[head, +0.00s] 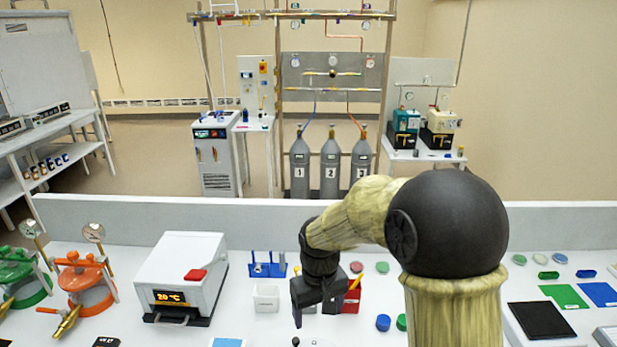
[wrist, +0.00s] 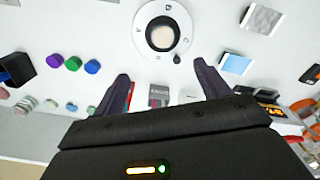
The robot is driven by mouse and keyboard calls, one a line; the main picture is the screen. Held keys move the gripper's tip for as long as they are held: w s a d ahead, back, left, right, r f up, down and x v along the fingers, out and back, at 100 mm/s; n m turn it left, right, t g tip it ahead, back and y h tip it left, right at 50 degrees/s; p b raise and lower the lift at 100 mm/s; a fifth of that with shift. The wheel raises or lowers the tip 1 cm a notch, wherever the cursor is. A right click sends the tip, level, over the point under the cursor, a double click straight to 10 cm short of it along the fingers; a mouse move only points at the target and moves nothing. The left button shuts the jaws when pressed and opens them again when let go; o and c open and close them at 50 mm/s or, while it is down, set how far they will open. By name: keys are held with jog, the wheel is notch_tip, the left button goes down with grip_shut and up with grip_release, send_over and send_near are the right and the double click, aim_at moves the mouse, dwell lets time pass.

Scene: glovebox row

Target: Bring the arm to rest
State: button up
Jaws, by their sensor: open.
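My gripper (head: 317,304) hangs over the white bench (head: 246,322), pointing down, in the middle of the head view. In the wrist view its two dark fingers (wrist: 164,76) stand wide apart with nothing held between them. Beyond the fingertips lies a round white dial (wrist: 146,22) with letters around its rim and a pale centre. My arm is bent and its sleeved links hide part of the bench to the right.
A white heater box (head: 190,258) reading 20 °C and an orange clamped vessel (head: 83,278) stand left. A white bin (head: 266,297) and a red bin (head: 351,301) flank my gripper. Blue and green caps lie to its right. A low grey wall (head: 190,216) runs behind.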

jog(key=s+d+m+t, duration=0.2)
jog(key=s+d+m, duration=0.2)
jog(key=s+d, duration=0.8)
jog(key=shift+d+m, duration=0.3)
jog(key=shift+d, duration=0.15)
